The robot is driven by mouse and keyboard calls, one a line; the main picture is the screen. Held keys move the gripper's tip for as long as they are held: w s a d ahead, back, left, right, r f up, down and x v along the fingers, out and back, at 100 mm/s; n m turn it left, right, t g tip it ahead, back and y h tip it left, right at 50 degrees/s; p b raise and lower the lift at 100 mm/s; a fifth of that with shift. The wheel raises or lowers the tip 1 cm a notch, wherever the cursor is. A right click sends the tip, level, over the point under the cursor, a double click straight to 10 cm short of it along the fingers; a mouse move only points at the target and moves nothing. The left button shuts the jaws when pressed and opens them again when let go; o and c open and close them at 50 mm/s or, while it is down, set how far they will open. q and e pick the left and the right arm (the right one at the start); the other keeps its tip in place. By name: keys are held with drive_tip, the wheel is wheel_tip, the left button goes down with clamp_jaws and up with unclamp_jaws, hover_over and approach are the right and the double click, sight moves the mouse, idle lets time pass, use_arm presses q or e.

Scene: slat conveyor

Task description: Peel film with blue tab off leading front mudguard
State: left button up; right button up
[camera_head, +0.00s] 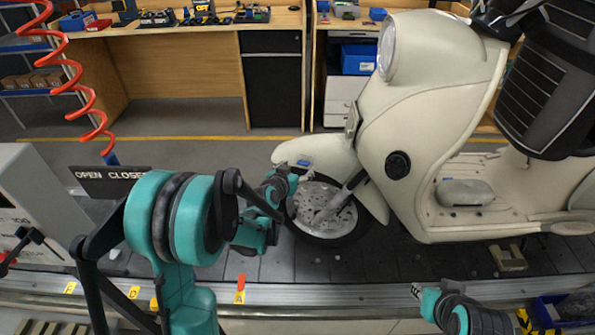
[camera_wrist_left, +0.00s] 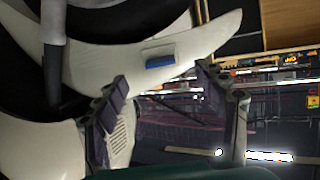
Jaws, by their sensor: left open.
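The cream front mudguard (camera_head: 322,148) of the scooter curves over the front wheel. A small blue tab (camera_head: 303,162) lies on its left part; the clear film itself is hard to make out. In the left wrist view, the blue tab (camera_wrist_left: 160,62) stands out on the pale mudguard (camera_wrist_left: 105,65), with a faint pale patch along its upper edge. My left gripper (camera_head: 286,178) is beside the mudguard's left end. It is open and empty, and the tab shows between its fingertips (camera_wrist_left: 163,78), seemingly untouched. Part of my right arm (camera_head: 465,312) shows at the lower right; its finger state is unclear.
The scooter (camera_head: 430,130) stands on the dark slat conveyor (camera_head: 345,268) with a metal rail along its near side. A grey control box (camera_head: 30,210) and a red coiled hose (camera_head: 78,75) are at left. Workbenches (camera_head: 185,65) with tools stand behind.

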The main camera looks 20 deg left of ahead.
sight(302, 164)
use_arm(q)
drive_tip(key=b+x, duration=0.1)
drive_tip(key=x, duration=0.4)
drive_tip(key=shift+w+f, duration=0.15)
drive_tip(key=shift+w, duration=0.1)
drive_tip(key=c, duration=1.2)
